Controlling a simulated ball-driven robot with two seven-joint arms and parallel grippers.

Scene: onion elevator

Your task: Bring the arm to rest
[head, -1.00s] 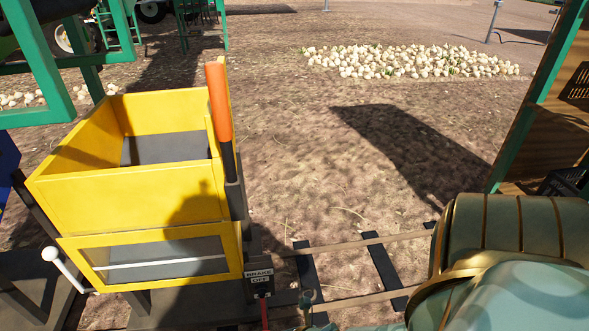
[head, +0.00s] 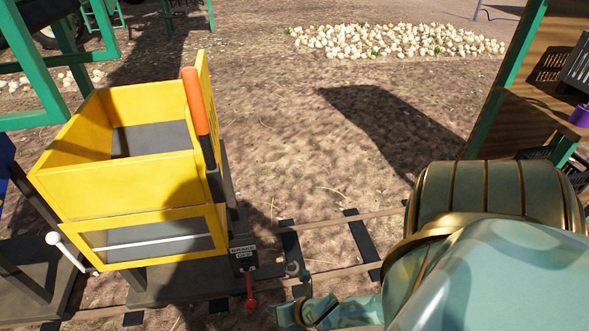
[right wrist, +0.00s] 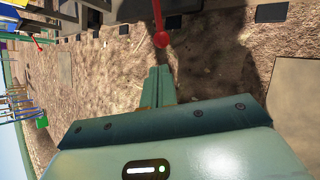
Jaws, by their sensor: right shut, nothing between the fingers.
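My right arm comes in from the lower right of the head view. My right gripper (head: 290,315) is near the bottom edge there, just right of the red-tipped brake lever (head: 250,302). In the right wrist view the gripper's two green fingers (right wrist: 158,78) lie together with nothing between them. The red lever end (right wrist: 162,40) shows just beyond the fingertips, apart from them as far as I can tell. My left gripper is in neither view.
A yellow cart (head: 125,205) with an open box and an orange-gripped lever (head: 196,100) stands left on rails. A label (head: 242,250) sits above the brake lever. An onion heap (head: 395,40) lies far back. A wooden shelf (head: 540,100) stands right. Open ground lies between.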

